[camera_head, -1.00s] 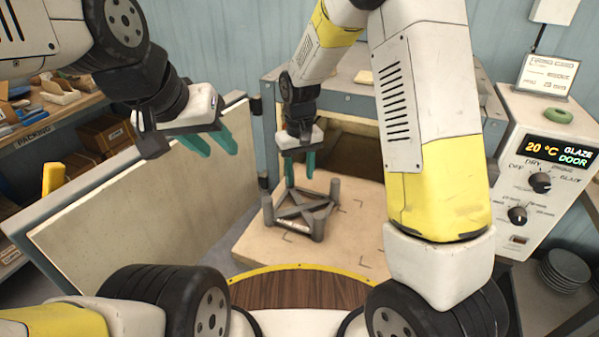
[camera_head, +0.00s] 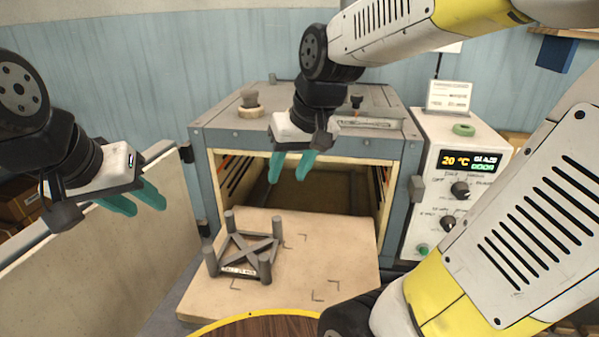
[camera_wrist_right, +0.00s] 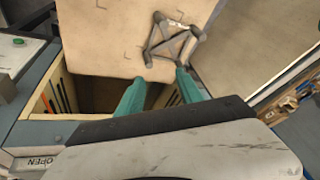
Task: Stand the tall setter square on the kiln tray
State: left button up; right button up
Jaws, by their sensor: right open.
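The grey setter (camera_head: 243,250), a cross-braced frame with posts at its corners, stands upright on the left part of the pale kiln tray (camera_head: 330,262). Corner marks are drawn on the tray to its right and in front. In the right wrist view the setter (camera_wrist_right: 174,40) lies beyond the fingertips on the tray (camera_wrist_right: 95,30). My right gripper (camera_head: 289,180) is open and empty, raised above the tray's back part at the kiln mouth, apart from the setter. My left gripper (camera_head: 146,208) is open and empty in front of the kiln door, left of the setter.
The kiln (camera_head: 300,135) stands open behind the tray. Its door (camera_head: 130,240) is swung out at the left. A control box (camera_head: 455,180) reading 20 °C stands at the right. A round wooden surface (camera_head: 265,328) lies in front. The tray's right half is clear.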

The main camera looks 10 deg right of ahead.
jog(key=s+d+r+m+t, duration=0.1)
jog(key=s+d+r+t, duration=0.1)
jog(key=s, duration=0.5)
jog(key=shift+s+d, duration=0.25)
jog(key=shift+d, duration=0.15)
